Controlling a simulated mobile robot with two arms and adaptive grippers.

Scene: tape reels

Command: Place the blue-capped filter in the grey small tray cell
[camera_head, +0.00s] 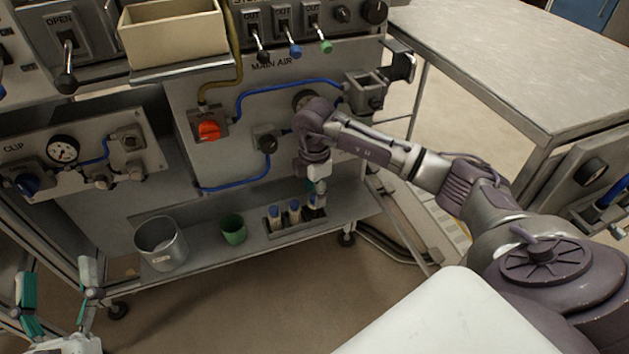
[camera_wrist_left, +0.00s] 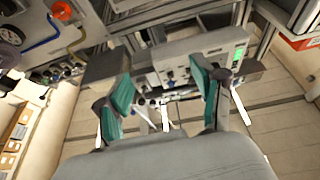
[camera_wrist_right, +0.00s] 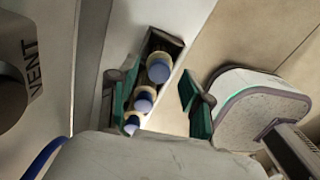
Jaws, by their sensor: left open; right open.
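Several small filters with blue and cream parts, including one blue-capped filter (camera_head: 294,209), stand in a narrow grey rack (camera_head: 293,231) on the lower shelf. In the right wrist view, filters (camera_wrist_right: 144,99) stand in a row, with part of the rack's dark interior bare at the far end. My right gripper (camera_head: 316,194) is open just above the rack's right end, partly hiding it; its green fingers (camera_wrist_right: 158,100) are apart with nothing clearly gripped. My left gripper (camera_head: 60,285) is open and empty at lower left, far from the filters. I cannot tell which compartment is the grey small tray cell.
A metal bucket (camera_head: 162,246) and a green cup (camera_head: 233,229) stand left of the rack. A beige open box (camera_head: 172,38) sits on an upper ledge. The panel behind carries a red knob (camera_head: 208,129) and blue hoses. A metal table (camera_head: 530,75) stands at right.

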